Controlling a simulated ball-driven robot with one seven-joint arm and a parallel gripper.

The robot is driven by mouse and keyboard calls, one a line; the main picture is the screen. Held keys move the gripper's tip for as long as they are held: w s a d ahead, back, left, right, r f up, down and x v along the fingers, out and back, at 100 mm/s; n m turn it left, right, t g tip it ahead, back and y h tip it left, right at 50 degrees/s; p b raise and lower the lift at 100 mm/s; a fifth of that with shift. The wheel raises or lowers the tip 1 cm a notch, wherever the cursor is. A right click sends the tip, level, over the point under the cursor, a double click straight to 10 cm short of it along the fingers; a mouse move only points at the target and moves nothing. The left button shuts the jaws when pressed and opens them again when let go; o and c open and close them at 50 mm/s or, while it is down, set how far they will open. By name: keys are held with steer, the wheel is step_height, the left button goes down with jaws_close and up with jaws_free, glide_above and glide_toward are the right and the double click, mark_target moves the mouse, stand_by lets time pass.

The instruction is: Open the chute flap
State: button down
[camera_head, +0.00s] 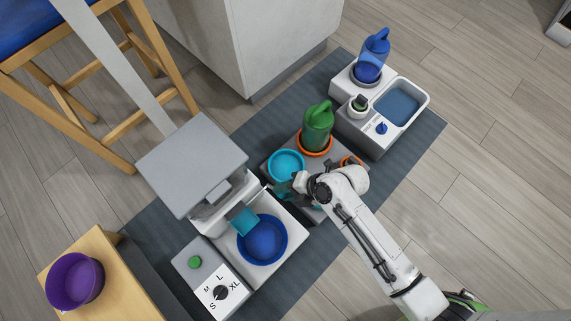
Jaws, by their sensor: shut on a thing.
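The pet feeder is a white and grey machine with a grey lid (190,160) on top. Its teal chute flap (243,219) hangs at the front, just above a blue bowl (262,240); I cannot tell how far it is tilted. My gripper (286,191) is to the right of the flap, apart from it, beside the light-blue bowl (286,165). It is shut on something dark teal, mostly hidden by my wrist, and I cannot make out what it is.
A green watering can (318,128) stands in an orange dish behind my gripper. A fountain with a blue basin (400,105) is at the upper right. A dial panel (221,291) and green button (194,262) are in front. A purple bowl (75,281) sits on a wooden stand.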

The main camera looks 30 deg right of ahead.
steer(key=shift+s+d+f+g, duration=0.15)
steer(key=shift+s+d+f, duration=0.05)
steer(key=shift+s+f, duration=0.3)
steer(key=shift+s+d+f+g, duration=0.15)
steer(key=shift+s+f, duration=0.2)
steer(key=shift+f, duration=0.15)
steer(key=c, duration=0.8)
jaws_free()
steer(key=shift+a, duration=0.1)
steer(key=p+v, duration=0.1)
steer(key=v, duration=0.2)
steer(key=p+v, duration=0.2)
steer(key=v, duration=0.2)
steer(key=p+v, duration=0.1)
steer(key=v, duration=0.3)
steer(key=shift+w+a+r, duration=0.2)
steer(key=shift+w+r, duration=0.1)
steer(key=shift+p, duration=0.3)
